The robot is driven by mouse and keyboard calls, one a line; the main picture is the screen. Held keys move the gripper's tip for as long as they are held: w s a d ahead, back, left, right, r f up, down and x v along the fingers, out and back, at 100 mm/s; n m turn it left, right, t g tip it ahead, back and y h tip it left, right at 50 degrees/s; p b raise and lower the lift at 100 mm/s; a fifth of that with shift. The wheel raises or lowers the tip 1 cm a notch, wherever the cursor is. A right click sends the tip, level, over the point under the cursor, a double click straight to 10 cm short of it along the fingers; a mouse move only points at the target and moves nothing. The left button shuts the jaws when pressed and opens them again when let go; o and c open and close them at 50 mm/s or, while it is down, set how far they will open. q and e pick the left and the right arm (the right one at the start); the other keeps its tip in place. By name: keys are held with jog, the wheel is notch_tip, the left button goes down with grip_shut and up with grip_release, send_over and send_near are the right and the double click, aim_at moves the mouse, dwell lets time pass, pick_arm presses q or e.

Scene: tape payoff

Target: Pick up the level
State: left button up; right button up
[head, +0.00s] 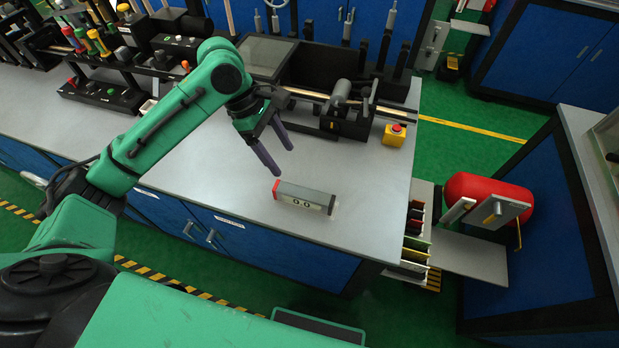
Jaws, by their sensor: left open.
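The level (304,196) is a short grey bar with a red left end, a dark right end and a pale display reading 0.0. It lies on the grey benchtop (225,185) near its front edge. My left gripper (279,162) is open and empty, with its two dark fingers pointing down and to the right. In the picture its fingertips are just above and left of the level, apart from it. The exact height of the fingers over the bench is hard to tell. My right gripper is not in view.
A black machine (345,110) stands at the back of the bench, with a yellow box with a red button (395,134) to its right. Screwdrivers (98,42) stand at the far left. A red tank (488,198) is beyond the bench's right edge. The benchtop around the level is clear.

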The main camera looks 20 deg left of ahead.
pick_arm(q)
send_over(303, 193)
jog(key=a, duration=0.2)
jog(key=f, duration=0.6)
jog(key=shift+s+a+f+p, duration=0.2)
jog(key=shift+s+p, duration=0.05)
jog(key=shift+p, duration=0.05)
jog(key=x, duration=0.3)
jog(key=p+x, duration=0.1)
jog(key=x, duration=0.1)
jog(key=shift+w+d+f, duration=0.15)
jog(key=shift+w+f, duration=0.1)
jog(key=shift+w, duration=0.15)
jog(key=shift+d+f, duration=0.1)
jog(key=shift+f, duration=0.15)
grip_shut()
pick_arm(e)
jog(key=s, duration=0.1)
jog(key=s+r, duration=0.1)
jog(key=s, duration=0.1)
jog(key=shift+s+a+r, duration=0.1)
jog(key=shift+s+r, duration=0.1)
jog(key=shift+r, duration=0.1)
